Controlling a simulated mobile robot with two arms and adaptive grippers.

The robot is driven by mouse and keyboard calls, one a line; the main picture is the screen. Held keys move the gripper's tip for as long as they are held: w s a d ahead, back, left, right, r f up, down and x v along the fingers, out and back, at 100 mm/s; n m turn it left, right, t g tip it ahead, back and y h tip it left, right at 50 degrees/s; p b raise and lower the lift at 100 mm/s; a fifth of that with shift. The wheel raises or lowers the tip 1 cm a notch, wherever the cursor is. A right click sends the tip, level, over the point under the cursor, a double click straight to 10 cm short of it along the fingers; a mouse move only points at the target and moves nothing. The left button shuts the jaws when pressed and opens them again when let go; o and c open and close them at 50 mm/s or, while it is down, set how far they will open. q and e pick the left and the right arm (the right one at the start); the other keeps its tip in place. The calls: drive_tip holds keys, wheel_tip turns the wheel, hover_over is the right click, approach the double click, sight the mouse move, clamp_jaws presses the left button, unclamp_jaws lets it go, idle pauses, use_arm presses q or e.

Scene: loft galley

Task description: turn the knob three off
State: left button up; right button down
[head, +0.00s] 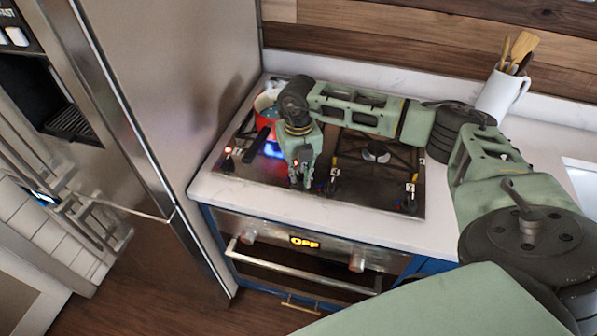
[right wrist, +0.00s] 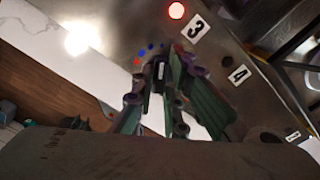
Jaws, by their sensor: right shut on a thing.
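My right gripper (head: 300,180) reaches down to the front strip of the stove (head: 380,200). It is shut on knob three, which is mostly hidden between the fingers. In the right wrist view, the gripper's fingers (right wrist: 178,85) are beside red and blue marks on the panel. The label "3" (right wrist: 196,28) and a lit red light (right wrist: 176,11) are close to them. The label "4" (right wrist: 238,74) is farther right. My left gripper is not in view.
A red pot (head: 264,104) stands at the stove's left, with blue flame (head: 272,150) below it. Another knob (head: 408,203) is at the right. A white mug (head: 497,96) with utensils stands at the back. The steel fridge (head: 165,100) is left.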

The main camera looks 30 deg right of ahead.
drive_tip(key=shift+m+b, duration=0.55)
drive_tip(key=shift+m, duration=0.65)
drive_tip(key=shift+m+b, duration=0.55)
drive_tip(key=shift+m, duration=1.35)
drive_tip(key=shift+m, duration=0.3)
drive_tip(key=c, duration=1.8)
unclamp_jaws()
drive_tip(key=shift+o, duration=0.2)
